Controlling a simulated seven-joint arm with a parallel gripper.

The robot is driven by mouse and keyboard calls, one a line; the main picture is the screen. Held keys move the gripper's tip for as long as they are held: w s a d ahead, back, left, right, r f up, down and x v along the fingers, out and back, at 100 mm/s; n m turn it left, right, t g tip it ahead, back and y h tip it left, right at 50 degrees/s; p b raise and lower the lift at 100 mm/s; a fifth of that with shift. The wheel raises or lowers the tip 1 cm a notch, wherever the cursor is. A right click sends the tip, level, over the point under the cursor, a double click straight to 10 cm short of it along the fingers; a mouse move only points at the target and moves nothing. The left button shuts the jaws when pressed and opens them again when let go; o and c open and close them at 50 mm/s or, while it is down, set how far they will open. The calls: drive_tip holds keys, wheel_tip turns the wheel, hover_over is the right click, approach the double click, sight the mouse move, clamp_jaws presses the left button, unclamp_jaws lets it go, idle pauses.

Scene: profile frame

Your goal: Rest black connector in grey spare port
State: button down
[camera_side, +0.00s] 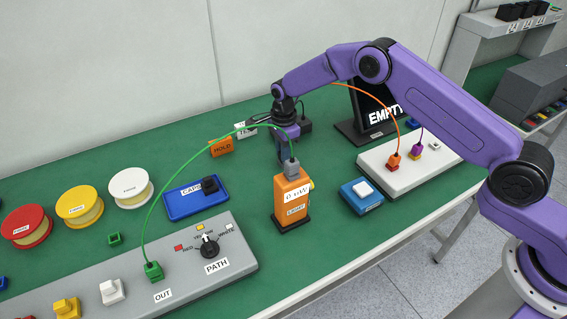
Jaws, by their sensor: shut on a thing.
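My gripper (290,154) points down over an orange box (291,196) with a white display and a lower label. It is shut on a small grey connector (291,168) at the box's top; whether this is fully seated I cannot tell. A green cable arcs from the green plug (154,271) at OUT to this connector. No clearly black cable connector shows; a black cap (210,184) sits on the blue CAPS tray (183,207). The white board (377,162) carries an orange plug (393,162), a purple plug (416,152) and a small pale socket (435,146), possibly the spare port.
The grey panel (120,303) with a PATH knob (209,246) fills the front left. Red, yellow and white spools (130,187) stand behind it. A blue block with a white button (362,189) is right of the box. A black EMPTY stand (352,131) is behind.

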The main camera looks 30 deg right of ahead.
drive_tip(key=c, duration=0.9)
unclamp_jaws()
drive_tip(key=shift+c, duration=0.2)
drive_tip(key=shift+r, duration=0.1)
drive_tip(key=shift+r, duration=2.4)
clamp_jaws()
drive_tip(key=shift+r, duration=0.1)
